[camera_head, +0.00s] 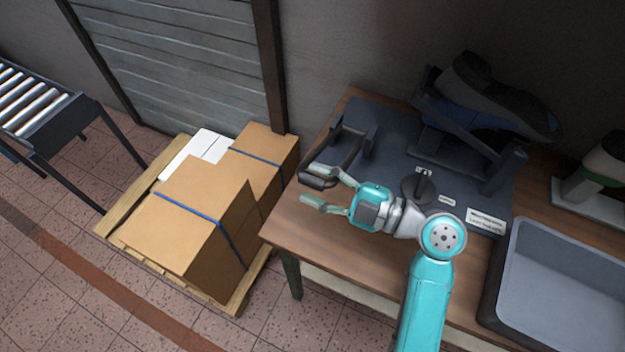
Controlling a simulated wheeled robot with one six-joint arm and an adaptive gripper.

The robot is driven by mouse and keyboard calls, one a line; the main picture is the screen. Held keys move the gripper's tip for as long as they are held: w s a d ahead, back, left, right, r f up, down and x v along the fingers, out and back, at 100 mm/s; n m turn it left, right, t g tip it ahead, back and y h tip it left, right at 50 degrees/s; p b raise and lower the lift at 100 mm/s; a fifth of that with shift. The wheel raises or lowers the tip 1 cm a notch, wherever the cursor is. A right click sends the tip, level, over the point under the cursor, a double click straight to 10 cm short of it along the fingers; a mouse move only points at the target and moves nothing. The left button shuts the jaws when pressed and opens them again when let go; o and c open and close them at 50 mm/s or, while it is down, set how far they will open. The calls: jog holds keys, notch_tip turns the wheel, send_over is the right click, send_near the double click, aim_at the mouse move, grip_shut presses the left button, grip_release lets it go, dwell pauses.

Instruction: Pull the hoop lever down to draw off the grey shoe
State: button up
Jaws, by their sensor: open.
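The grey shoe (490,90) sits sole-up or tilted on a machine at the back right of the table, with a blue part (490,136) below it. The hoop lever (347,148) is a dark frame at the left of the machine's dark base plate (400,136). Its thick black grip (319,177) hangs out near the table's left edge. My gripper (329,190) is open, with its fingers pointing left. Its upper finger is right by the grip in the picture; I cannot tell whether they touch.
A black knob (419,189) stands on the plate behind my wrist. A grey tray (505,300) is at the right front of the wooden table (290,232). Boxes (195,215) on a pallet (125,215) stand left of the table. A roller conveyor (35,108) is farther left.

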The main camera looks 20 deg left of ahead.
jog(key=d, duration=0.6)
jog(key=shift+s+d, duration=0.15)
dwell(0.4)
